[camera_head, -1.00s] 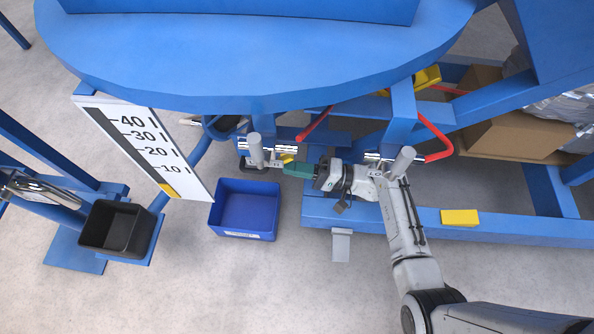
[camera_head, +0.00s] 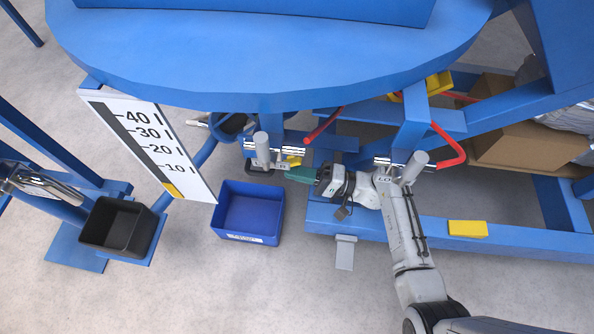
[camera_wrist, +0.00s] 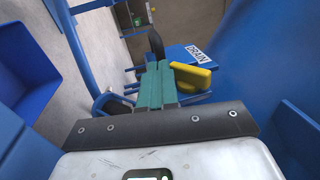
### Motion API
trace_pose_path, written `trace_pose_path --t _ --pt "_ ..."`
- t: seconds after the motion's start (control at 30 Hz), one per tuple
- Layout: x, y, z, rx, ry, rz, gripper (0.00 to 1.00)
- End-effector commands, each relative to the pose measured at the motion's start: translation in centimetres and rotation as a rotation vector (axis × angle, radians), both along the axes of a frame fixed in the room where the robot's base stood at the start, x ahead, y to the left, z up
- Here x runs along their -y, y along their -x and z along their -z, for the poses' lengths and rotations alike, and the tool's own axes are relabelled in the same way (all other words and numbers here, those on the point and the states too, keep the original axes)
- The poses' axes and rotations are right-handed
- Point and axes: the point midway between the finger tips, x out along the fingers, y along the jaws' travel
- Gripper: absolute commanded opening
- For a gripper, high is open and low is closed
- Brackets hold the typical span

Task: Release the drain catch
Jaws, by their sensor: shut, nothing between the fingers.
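The yellow drain catch (camera_wrist: 192,76) shows in the wrist view beside a white "DRAIN" label (camera_wrist: 200,53) on a blue plate. In the head view a small yellow part (camera_head: 293,160) shows under the machine rim, just above my fingertips. My gripper (camera_head: 300,174) has teal fingers, which are closed together with nothing between them. In the wrist view the fingers (camera_wrist: 155,84) lie just left of the yellow catch, very close to it. I cannot tell whether they touch it. A dark upright part (camera_wrist: 155,45) stands beyond the fingertips.
A blue bin (camera_head: 249,212) stands on the floor left of my gripper. A black bin (camera_head: 118,226) and a litre scale board (camera_head: 150,145) are further left. Blue frame beams (camera_head: 400,222) and red handles (camera_head: 447,148) crowd the right.

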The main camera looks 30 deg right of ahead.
Motion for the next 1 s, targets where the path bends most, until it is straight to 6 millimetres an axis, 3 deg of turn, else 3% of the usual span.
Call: trace_pose_path --t 0.83,1.0 --pt "0.0 0.0 0.0 0.0 0.0 0.0 0.0" --pt "1.1 0.7 0.2 -0.002 0.0 0.003 0.0"
